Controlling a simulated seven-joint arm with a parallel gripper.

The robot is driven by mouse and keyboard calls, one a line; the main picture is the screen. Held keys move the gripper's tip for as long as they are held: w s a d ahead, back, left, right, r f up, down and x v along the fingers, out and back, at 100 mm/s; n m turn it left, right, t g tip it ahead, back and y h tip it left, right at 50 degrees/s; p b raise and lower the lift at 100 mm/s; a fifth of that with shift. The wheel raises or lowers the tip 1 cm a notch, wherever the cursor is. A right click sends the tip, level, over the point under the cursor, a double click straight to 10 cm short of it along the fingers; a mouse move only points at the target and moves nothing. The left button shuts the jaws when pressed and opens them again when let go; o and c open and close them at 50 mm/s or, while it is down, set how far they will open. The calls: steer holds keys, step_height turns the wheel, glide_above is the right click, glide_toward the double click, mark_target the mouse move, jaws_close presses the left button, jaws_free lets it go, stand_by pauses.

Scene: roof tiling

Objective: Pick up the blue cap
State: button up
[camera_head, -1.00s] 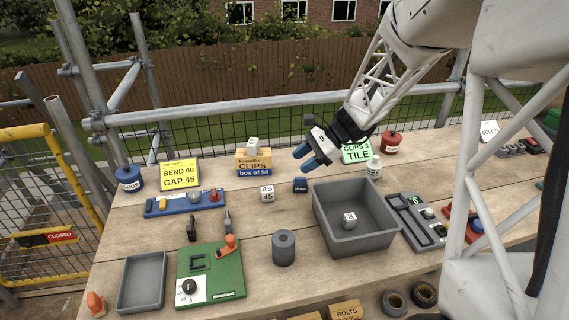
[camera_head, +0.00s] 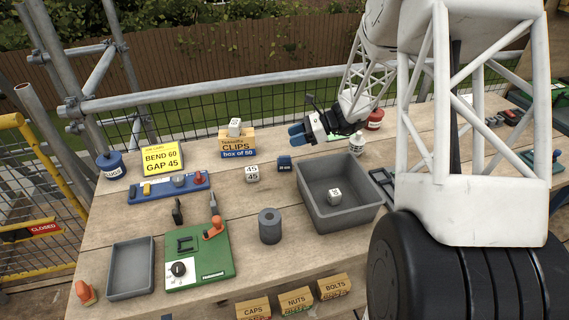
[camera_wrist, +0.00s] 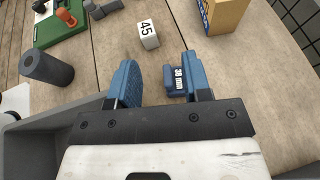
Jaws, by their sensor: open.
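A small blue block with a white millimetre label (camera_head: 284,163) stands on the bench, left of the grey tray. It is the small blue piece nearest my gripper, but I cannot tell for sure that it is the blue cap. My gripper (camera_head: 295,134) is open and empty, with blue fingers, and appears above and slightly right of the block in the head view. In the wrist view the blue block (camera_wrist: 177,82) shows between the two fingers of my gripper (camera_wrist: 160,80), close beside the right finger. I cannot tell the height between them.
A deep grey tray (camera_head: 345,219) holds a white cube. A white 45 cube (camera_head: 252,173), a clips box (camera_head: 238,145) and a grey cylinder (camera_head: 270,226) stand around. A blue tin (camera_head: 111,165) is far left. Bench between the 45 cube and cylinder is clear.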

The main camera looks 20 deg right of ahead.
mark_target(285, 156)
steer(key=shift+f, duration=1.75)
steer(key=shift+f, duration=0.1)
steer(key=shift+f, duration=0.65)
steer(key=shift+w+a+f, duration=0.1)
steer(key=shift+a+f, duration=0.2)
steer(key=shift+f, duration=0.35)
steer(key=shift+a+f, duration=0.25)
steer(key=shift+f, duration=0.35)
steer(key=shift+x, duration=0.9)
jaws_close()
